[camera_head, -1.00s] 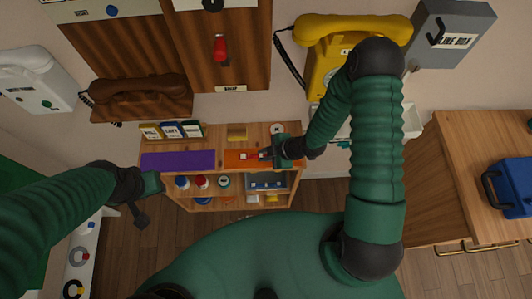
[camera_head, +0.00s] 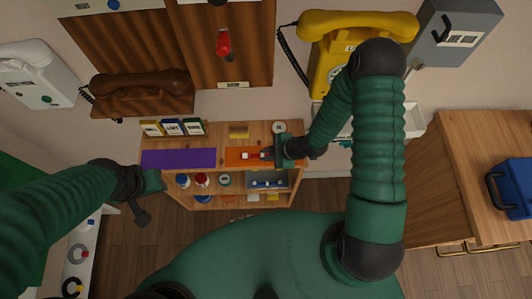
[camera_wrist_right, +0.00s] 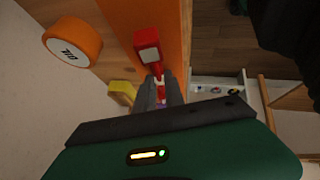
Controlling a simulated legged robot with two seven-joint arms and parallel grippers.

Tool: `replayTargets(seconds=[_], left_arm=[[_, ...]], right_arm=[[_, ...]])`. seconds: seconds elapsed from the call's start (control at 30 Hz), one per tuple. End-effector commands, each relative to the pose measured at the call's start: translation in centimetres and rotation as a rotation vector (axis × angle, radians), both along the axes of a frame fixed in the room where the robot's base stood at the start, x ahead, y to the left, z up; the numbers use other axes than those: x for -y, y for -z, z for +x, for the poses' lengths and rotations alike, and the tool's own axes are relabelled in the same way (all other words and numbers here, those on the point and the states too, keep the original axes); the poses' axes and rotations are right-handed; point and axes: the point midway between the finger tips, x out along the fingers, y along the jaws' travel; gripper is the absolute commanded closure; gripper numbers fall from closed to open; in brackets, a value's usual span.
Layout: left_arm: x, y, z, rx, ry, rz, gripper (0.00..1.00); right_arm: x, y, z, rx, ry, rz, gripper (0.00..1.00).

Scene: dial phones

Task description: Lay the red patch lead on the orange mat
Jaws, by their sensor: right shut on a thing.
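The red patch lead (camera_head: 256,155) is a small red piece with a pale part, seen over the orange mat (camera_head: 234,162) on the top of a wooden shelf unit. My right gripper (camera_head: 272,154) is shut on the lead at the mat's right side. In the right wrist view the lead's red block end (camera_wrist_right: 148,42) sticks out beyond the fingertips (camera_wrist_right: 160,90), over the orange mat (camera_wrist_right: 174,25). I cannot tell whether the lead touches the mat. My left gripper (camera_head: 152,186) is in front of the shelf's left end, away from the lead; its jaws are unclear.
A purple mat (camera_head: 178,159) lies left of the orange one. A yellow phone (camera_head: 330,62) hangs above right. A wooden cabinet (camera_head: 470,140) stands at the right.

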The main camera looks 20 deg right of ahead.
Motion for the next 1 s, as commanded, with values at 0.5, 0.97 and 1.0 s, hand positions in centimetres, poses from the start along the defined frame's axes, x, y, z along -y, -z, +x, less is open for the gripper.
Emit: replayTargets(seconds=[0.5,0.97,1.0], left_arm=[[0.0,0.2,0.0,0.000,0.000,0.000,0.64],[0.0,-0.4,0.0,0.000,0.000,0.000,0.64],[0.0,-0.9,0.0,0.000,0.000,0.000,0.64]], right_arm=[[0.0,0.4,-0.3,-0.008,-0.001,-0.001,0.61],[-0.1,-0.2,-0.5,-0.013,-0.003,-0.001,0.61],[-0.1,-0.8,-0.5,-0.013,-0.004,0.000,0.61]])
